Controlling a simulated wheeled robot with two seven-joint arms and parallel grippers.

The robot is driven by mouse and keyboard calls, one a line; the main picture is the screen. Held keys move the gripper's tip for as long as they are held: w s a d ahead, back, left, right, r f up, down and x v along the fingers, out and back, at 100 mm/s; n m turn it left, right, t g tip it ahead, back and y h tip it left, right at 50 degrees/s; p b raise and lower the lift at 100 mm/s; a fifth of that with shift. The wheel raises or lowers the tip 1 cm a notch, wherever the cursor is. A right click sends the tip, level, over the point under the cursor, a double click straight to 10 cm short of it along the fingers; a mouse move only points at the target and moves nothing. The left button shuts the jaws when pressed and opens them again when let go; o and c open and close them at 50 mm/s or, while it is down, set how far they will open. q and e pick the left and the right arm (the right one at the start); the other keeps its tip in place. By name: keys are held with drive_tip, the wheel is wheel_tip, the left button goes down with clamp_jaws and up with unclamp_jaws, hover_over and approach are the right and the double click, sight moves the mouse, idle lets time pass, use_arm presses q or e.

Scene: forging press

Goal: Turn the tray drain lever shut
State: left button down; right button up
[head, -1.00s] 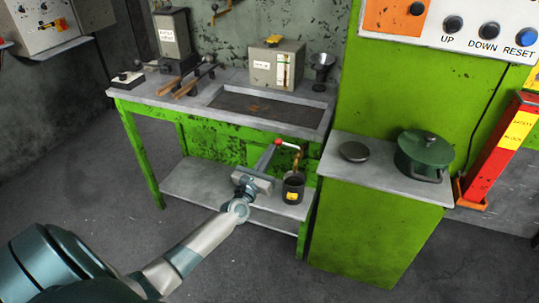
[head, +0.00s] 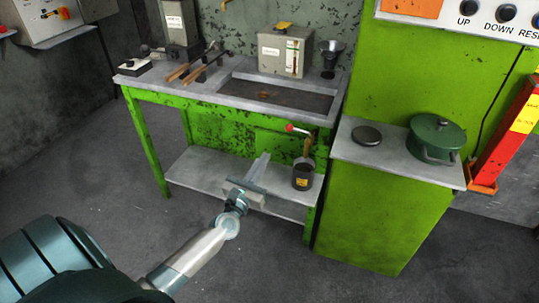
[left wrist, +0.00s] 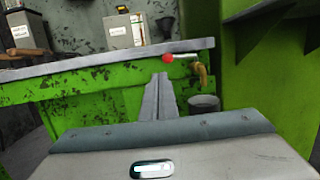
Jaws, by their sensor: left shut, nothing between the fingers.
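The tray drain lever (head: 298,129) sits under the front edge of the bench, with a red knob on its left end. It lies roughly level, crosswise above a brass spout (head: 307,148). In the left wrist view, the lever's red knob (left wrist: 168,58) shows just right of and above the fingertips, with the brass spout (left wrist: 202,74) to its right. My left gripper (head: 265,157) is shut and empty, its fingers pointing up toward the bench front, below and left of the knob and apart from it. My right gripper is out of view.
A dark bucket (head: 303,178) with a yellow label stands on the lower shelf (head: 190,170) under the spout. The sunken tray (head: 275,98) is above. A green cabinet (head: 365,210) bounds the right side, carrying a green pot (head: 437,137). Floor in front is clear.

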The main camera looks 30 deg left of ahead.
use_arm(q)
drive_tip(key=shift+v, duration=1.3)
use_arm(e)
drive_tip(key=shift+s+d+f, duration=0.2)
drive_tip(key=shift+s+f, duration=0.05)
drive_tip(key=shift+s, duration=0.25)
use_arm(q)
drive_tip(key=shift+a, duration=0.15)
